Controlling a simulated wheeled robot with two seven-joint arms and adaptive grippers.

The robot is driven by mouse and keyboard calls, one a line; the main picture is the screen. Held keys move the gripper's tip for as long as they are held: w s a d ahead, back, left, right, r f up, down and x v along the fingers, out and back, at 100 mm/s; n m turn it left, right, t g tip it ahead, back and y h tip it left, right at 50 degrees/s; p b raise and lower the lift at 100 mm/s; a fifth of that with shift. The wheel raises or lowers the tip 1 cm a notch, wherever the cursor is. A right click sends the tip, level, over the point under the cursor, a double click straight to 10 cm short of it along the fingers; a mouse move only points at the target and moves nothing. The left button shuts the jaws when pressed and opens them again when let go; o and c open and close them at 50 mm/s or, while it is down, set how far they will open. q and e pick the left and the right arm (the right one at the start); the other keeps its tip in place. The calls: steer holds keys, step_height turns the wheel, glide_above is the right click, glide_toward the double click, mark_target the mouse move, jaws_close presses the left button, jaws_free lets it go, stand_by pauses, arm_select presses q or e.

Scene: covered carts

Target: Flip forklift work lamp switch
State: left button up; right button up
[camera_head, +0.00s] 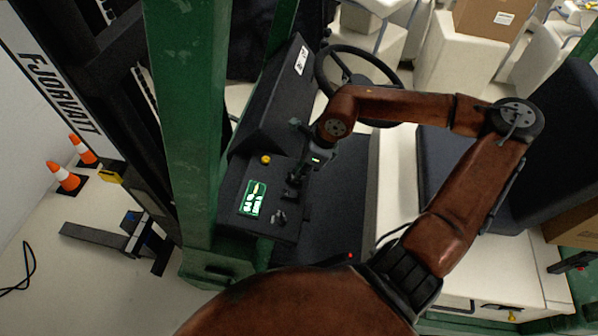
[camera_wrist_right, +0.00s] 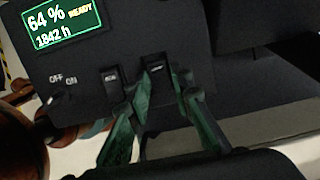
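The forklift's black control panel (camera_head: 232,190) carries a lit green display (camera_head: 254,198) and a yellow button (camera_head: 265,159). In the right wrist view, the display (camera_wrist_right: 62,20) reads 64 % READY, with an OFF/ON switch (camera_wrist_right: 55,100) below it. Two dark rocker switches, a left one (camera_wrist_right: 110,80) and a right one (camera_wrist_right: 156,66), sit to its right; their labels are too small to read. My right gripper (camera_head: 293,184) is at the panel. Its green fingers (camera_wrist_right: 165,82) are apart, on either side of the right rocker; contact cannot be told. My left gripper is not in view.
The steering wheel (camera_head: 358,70) is behind my right arm, and the dark seat (camera_head: 550,140) is at right. A green mast post (camera_head: 185,120) stands left of the panel. Orange cones (camera_head: 65,178) stand at far left. White covered shapes and a cardboard box (camera_head: 490,17) are behind.

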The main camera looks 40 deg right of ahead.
steer(key=o, duration=0.3)
steer(key=shift+v, duration=1)
steer(key=v, duration=1)
